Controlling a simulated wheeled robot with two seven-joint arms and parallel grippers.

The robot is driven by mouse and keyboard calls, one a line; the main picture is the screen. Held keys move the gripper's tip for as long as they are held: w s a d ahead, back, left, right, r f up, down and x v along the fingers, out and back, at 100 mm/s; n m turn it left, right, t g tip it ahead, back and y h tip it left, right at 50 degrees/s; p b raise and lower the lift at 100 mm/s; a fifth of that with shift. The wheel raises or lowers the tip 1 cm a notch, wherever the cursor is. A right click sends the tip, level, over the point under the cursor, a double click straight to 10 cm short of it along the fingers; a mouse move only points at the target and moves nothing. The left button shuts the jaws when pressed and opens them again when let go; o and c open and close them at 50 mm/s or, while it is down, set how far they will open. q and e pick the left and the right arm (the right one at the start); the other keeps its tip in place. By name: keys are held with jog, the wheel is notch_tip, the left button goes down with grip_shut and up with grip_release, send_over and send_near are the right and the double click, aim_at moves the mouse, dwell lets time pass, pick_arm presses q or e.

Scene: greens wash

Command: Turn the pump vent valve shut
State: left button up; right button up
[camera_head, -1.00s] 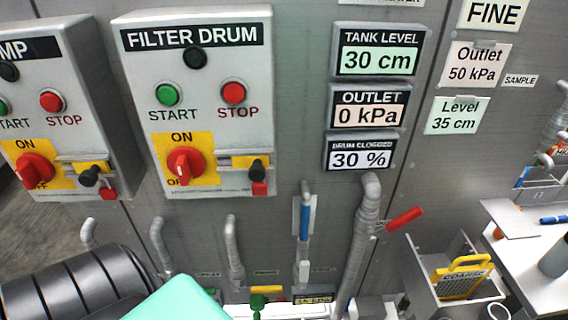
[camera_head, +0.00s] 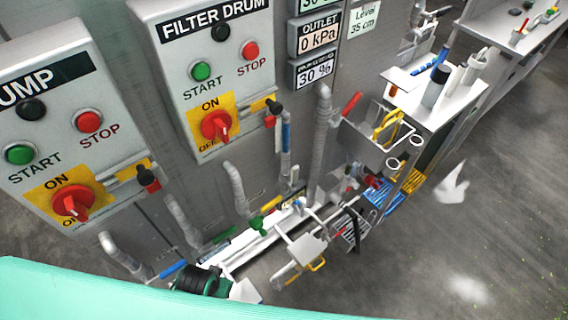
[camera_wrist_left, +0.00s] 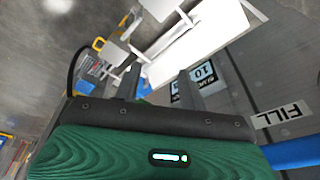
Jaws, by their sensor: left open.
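No label readable here names the pump vent valve, so I cannot tell which handle is its own. In the head view a green handle (camera_head: 258,225) stands on the low pipework, with a yellow handle (camera_head: 270,203) behind it. A red lever (camera_head: 352,103) and an upright blue handle (camera_head: 286,138) are on the wall pipes. In the wrist view my left gripper (camera_wrist_left: 160,78) is open and its fingers hold nothing visible. My right gripper is not in view.
The FILTER DRUM box (camera_head: 230,75) and PUMP box (camera_head: 75,130) hang on the grey wall with red knobs. Bent grey pipes (camera_head: 235,185) stick out below them. A white bench (camera_head: 450,105) stands right. Open floor (camera_head: 490,220) lies at the lower right.

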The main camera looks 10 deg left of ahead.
pick_arm(q)
jog(key=w+r+p+v, duration=0.1)
jog(key=w+p+v, duration=0.25)
jog(key=v, duration=1.15)
notch_tip(320, 180, up, 13)
jog(key=n+y+p, duration=0.1)
jog(key=n+y, duration=0.3)
jog(key=n, duration=0.7)
send_over(297, 169)
jog(key=s+d, duration=0.3)
jog(key=shift+h, duration=0.3)
jog(key=p+x, duration=0.1)
jog(key=x, duration=0.5)
jog(key=p+x, duration=0.2)
jog(key=x, duration=0.4)
jog(key=shift+w+a+f, duration=0.1)
jog(key=shift+w+f, duration=0.2)
jog(key=shift+f, duration=0.05)
grip_shut()
